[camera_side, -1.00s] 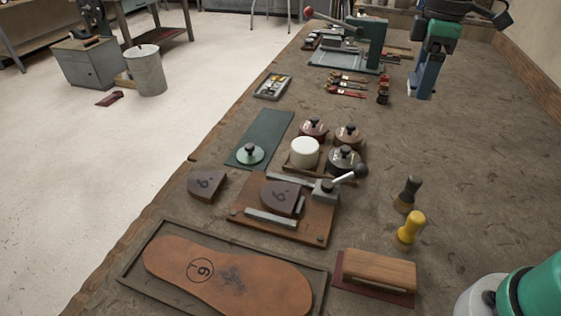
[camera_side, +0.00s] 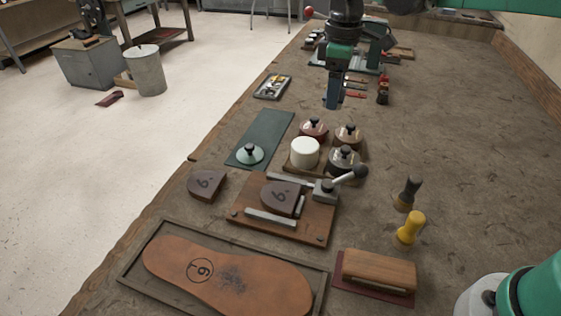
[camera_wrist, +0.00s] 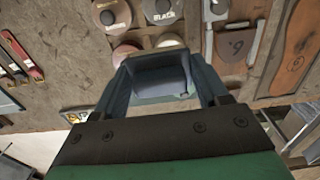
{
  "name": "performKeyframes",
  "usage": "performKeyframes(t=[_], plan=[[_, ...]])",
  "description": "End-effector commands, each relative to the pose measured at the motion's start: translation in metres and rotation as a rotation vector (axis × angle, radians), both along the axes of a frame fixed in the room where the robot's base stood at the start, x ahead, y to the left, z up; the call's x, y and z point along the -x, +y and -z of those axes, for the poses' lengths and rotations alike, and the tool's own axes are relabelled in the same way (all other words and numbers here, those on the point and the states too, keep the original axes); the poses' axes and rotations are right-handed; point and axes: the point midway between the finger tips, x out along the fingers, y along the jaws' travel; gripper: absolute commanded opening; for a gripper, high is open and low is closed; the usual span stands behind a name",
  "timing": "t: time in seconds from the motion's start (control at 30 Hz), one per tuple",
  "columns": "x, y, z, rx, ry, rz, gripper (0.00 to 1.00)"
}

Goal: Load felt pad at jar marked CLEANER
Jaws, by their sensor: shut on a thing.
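My gripper (camera_side: 333,103) hangs over the far part of the bench, beyond the jars and clear of them. In the wrist view its jaws (camera_wrist: 165,72) are shut on a dark blue-grey block with a pale edge, taken to be the felt pad (camera_wrist: 160,80). The jaws partly hide it. Several jars stand together in a wooden rack. The front-left one, an open white jar (camera_side: 304,150), has no lid on. A pale green knobbed lid (camera_side: 249,155) lies on the dark green mat. One jar (camera_wrist: 160,12) reads BLACK. I cannot read CLEANER on any jar.
A clamp board (camera_side: 238,214) with a dark numbered piece stands in front of the jars. A brown sole (camera_side: 225,278) lies in a tray. Two upright handles (camera_side: 411,227) and a wooden block (camera_side: 379,268) are at right. Bench right of the jars is mostly clear.

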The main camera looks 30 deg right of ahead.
Motion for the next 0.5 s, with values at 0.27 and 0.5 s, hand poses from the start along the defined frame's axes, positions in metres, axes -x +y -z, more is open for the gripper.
performKeyframes(t=[0.27, 0.5], plan=[[-0.022, 0.037, 0.029, 0.0, 0.0, 0.0, 0.25], [-0.023, 0.038, 0.048, 0.0, 0.0, 0.001, 0.25]])
